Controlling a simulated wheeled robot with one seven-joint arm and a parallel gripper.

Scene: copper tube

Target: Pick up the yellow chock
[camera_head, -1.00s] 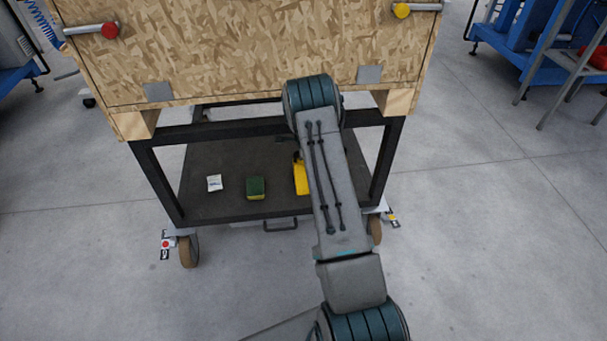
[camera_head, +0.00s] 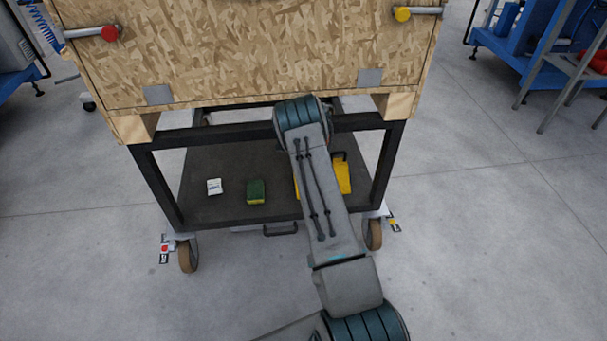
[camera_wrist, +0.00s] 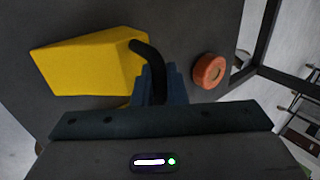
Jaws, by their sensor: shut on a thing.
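The yellow chock (camera_head: 342,176) shows at the right of my arm in the head view, on or just over the dark lower shelf of the cart; a sliver of yellow also shows left of the arm. In the wrist view the chock (camera_wrist: 88,62) is a yellow wedge with a curved black handle (camera_wrist: 151,62). My gripper (camera_wrist: 160,82) is shut on that handle, with its blue fingers on either side of it. In the head view my gripper is hidden behind my arm. I cannot tell whether the chock touches the shelf.
A green and yellow sponge (camera_head: 256,192) and a small white packet (camera_head: 214,187) lie on the shelf (camera_head: 230,160) to the left. An orange round object (camera_wrist: 209,70) lies right of my gripper. The wooden box (camera_head: 250,50) above and the dark cart legs (camera_head: 387,165) bound the space.

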